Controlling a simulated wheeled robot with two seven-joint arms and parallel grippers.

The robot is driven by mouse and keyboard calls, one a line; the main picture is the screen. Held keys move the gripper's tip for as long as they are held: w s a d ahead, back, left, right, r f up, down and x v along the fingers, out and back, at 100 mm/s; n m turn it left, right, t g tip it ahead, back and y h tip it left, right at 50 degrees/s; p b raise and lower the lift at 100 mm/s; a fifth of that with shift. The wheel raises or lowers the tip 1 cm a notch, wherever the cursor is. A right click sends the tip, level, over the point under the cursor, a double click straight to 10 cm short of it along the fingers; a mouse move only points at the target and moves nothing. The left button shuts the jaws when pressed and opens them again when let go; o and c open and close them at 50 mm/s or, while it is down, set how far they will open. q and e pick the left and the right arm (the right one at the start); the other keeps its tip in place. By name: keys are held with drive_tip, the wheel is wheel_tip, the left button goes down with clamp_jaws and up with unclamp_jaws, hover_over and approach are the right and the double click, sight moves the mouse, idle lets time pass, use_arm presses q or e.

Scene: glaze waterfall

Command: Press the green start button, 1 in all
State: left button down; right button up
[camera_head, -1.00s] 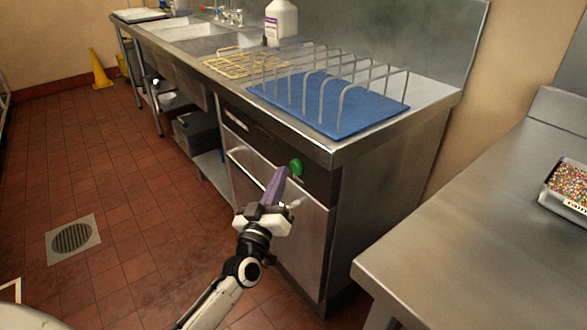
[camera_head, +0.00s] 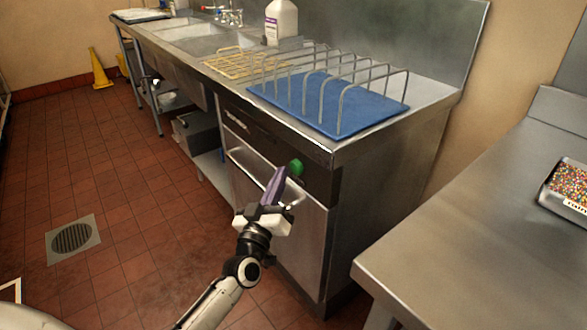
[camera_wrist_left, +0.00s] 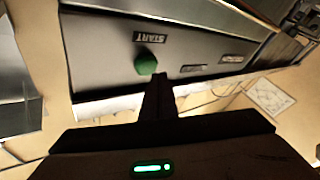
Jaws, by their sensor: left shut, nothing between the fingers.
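The green start button (camera_head: 296,167) sits on the dark front panel of the steel machine under the counter. In the left wrist view the green button (camera_wrist_left: 146,63) stands out from the panel below the upside-down word START. My left gripper (camera_head: 281,171) is shut and empty, its purple fingers pointing up at the button and overlapping its lower left edge. In the left wrist view the fingertips (camera_wrist_left: 158,76) are just beside the button's lower right; I cannot tell whether they touch it. My right gripper is not in view.
A bar handle (camera_head: 250,168) crosses the machine's front close to the gripper. A blue mat with a wire rack (camera_head: 370,108) lies on the counter above. A steel table (camera_head: 470,215) with a tray of sprinkles (camera_head: 566,188) stands at right. The tiled floor at left is mostly clear.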

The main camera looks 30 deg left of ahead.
use_arm(q)
drive_tip(key=shift+w+d, duration=0.1)
drive_tip(key=shift+w, duration=0.05)
idle(0.4)
drive_tip(key=shift+w+d, duration=0.1)
drive_tip(key=shift+w, duration=0.15)
idle(0.4)
drive_tip(key=shift+w+d, duration=0.1)
drive_tip(key=shift+w, duration=0.2)
drive_tip(key=shift+w+d, duration=0.1)
drive_tip(key=shift+w, duration=0.05)
idle(0.5)
drive_tip(key=shift+s+a+p, duration=0.35)
drive_tip(key=shift+s, duration=0.5)
